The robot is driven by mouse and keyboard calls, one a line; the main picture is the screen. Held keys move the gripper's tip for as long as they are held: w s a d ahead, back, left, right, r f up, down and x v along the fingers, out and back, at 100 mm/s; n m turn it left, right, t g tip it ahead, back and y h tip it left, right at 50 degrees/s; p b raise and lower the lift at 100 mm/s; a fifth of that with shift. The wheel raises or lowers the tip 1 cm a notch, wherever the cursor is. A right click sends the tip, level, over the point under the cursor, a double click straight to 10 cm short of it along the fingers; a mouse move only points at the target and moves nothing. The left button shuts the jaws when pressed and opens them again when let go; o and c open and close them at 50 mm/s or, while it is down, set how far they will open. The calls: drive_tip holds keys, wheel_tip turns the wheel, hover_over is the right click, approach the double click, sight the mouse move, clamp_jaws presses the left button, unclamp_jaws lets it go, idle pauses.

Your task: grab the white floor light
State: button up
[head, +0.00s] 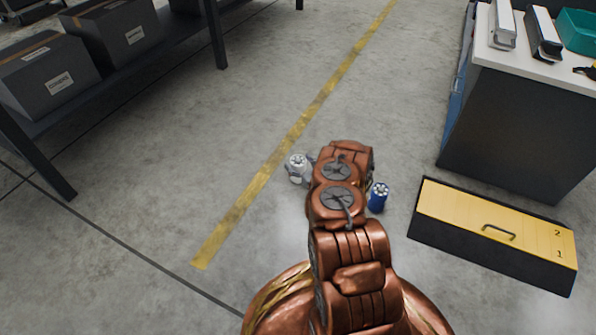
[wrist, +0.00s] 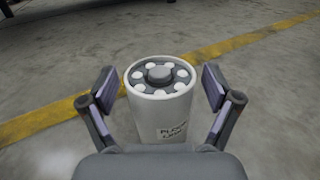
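The white floor light (head: 298,165) is a short upright cylinder on the concrete floor, beside the yellow line in the head view. In the wrist view the white floor light (wrist: 172,117) shows a ring of pale lamps on a grey top and a printed label on its side. My gripper (wrist: 164,85) is open, with one finger on each side of the light. Gaps show between the fingers and the light. In the head view my arm hides most of the gripper. The light's lower part is hidden by the gripper body in the wrist view.
A blue floor light (head: 378,197) stands right of my arm. A shelf with dark boxes (head: 45,75) stands at upper left.

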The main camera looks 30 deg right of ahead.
drive_tip(key=c, duration=1.5)
clamp_jaws()
drive_tip(key=shift+r, duration=0.1)
